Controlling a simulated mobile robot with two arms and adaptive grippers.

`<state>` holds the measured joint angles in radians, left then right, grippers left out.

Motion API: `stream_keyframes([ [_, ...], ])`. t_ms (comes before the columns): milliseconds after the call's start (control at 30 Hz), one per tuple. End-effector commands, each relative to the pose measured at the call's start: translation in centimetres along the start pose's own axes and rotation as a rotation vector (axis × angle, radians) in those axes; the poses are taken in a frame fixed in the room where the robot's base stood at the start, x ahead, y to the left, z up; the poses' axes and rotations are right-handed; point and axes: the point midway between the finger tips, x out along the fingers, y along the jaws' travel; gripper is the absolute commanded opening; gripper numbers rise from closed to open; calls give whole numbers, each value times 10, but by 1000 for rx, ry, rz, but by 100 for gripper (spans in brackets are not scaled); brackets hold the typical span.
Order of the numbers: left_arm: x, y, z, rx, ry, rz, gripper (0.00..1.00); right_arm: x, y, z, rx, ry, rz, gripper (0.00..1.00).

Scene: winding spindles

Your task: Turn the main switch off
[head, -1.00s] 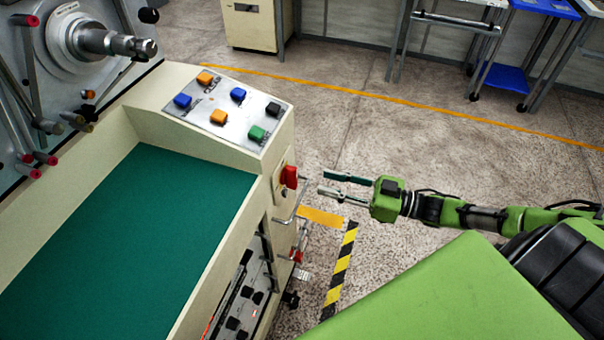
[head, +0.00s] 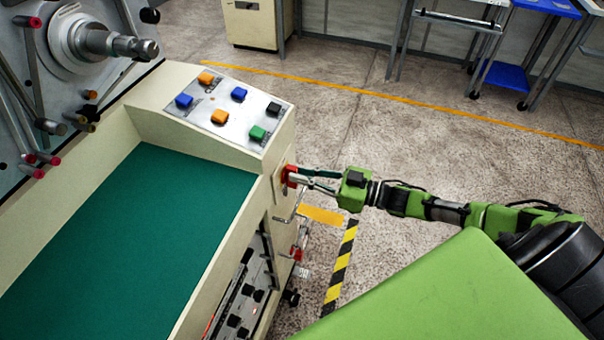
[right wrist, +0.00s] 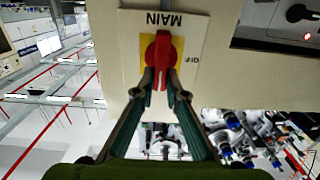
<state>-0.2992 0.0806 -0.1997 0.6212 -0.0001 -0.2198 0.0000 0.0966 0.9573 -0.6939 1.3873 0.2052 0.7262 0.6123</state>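The main switch is a red rotary handle (head: 291,173) on a yellow plate, on the end face of the cream machine (head: 283,150). In the right wrist view the red handle (right wrist: 162,48) stands vertical in the picture, under an upside-down MAIN label (right wrist: 164,19). A partly visible OFF marking is at the plate's right. My right gripper (head: 298,175) reaches the switch from the right. In the right wrist view its two fingers (right wrist: 161,82) close in on both sides of the handle's lower part and appear to grip it. My left gripper is not in view.
A sloped panel with several coloured buttons (head: 226,112) is above the switch. A metal bar handle (head: 286,214) and a lower control panel (head: 245,300) are below it. Open floor (head: 400,130) lies to the right of the machine.

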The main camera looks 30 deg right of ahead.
Motion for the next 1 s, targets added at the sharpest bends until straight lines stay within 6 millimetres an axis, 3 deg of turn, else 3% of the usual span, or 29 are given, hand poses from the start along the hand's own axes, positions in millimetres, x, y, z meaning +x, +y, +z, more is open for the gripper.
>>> stream_keyframes([
  [467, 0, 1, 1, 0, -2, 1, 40, -1, -2, 0, -73, -1, 0, 0],
  [1000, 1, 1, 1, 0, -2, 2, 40, 0, -10, 4, -526, 0, 1, 0],
])
